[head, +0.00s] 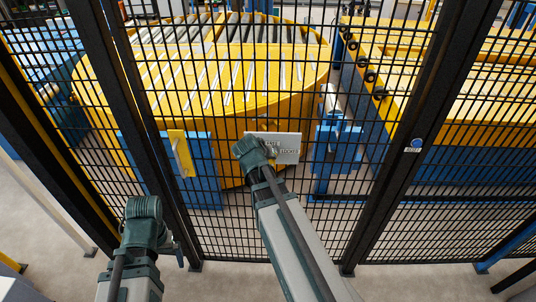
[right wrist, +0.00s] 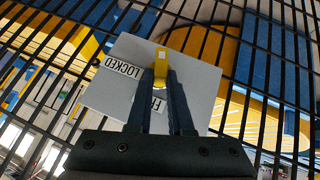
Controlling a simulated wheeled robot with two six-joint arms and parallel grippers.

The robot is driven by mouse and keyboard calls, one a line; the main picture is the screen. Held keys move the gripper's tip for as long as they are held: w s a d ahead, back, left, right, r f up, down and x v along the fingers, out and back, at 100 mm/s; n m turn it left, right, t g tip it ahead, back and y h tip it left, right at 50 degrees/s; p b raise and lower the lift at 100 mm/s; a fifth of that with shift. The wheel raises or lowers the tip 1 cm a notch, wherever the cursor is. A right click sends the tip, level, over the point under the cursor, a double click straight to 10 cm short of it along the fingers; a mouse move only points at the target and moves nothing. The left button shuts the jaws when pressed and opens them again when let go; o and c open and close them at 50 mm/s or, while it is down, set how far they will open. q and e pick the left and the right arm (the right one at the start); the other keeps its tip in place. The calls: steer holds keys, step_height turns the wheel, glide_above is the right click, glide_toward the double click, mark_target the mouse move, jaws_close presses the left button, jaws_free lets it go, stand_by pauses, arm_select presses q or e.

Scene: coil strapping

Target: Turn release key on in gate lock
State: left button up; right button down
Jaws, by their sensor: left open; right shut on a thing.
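The gate lock is a pale grey plate (head: 288,155) on the black mesh fence, with a LOCKED label and a second label. In the right wrist view the plate (right wrist: 205,75) shows LOCKED whole; the other label is mostly hidden behind a finger. The yellow release key (right wrist: 160,62) stands out from the plate. My right gripper (right wrist: 164,78) is shut on it. In the head view my right wrist (head: 252,152) covers the key and the plate's left part. My left gripper (head: 178,250) is open and empty, low at the left, apart from the lock.
A yellow plate with a grey handle (head: 180,153) is on the fence left of the lock. A blue button labelled RESET (head: 416,144) is on the right post. Behind the mesh stands a yellow roller turntable (head: 225,85). Grey floor (head: 215,285) is clear between my arms.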

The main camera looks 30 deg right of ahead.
steer(key=shift+r, duration=0.1)
steer(key=shift+c, duration=2.1)
jaws_free()
steer(key=h+b, duration=0.1)
steer(key=n+g+h+b, duration=0.1)
steer(key=b, duration=0.1)
steer(key=a+f+n+h+b, duration=0.1)
steer(key=h+b, duration=0.1)
steer(key=shift+w+g, duration=0.3)
steer(key=shift+w, duration=0.05)
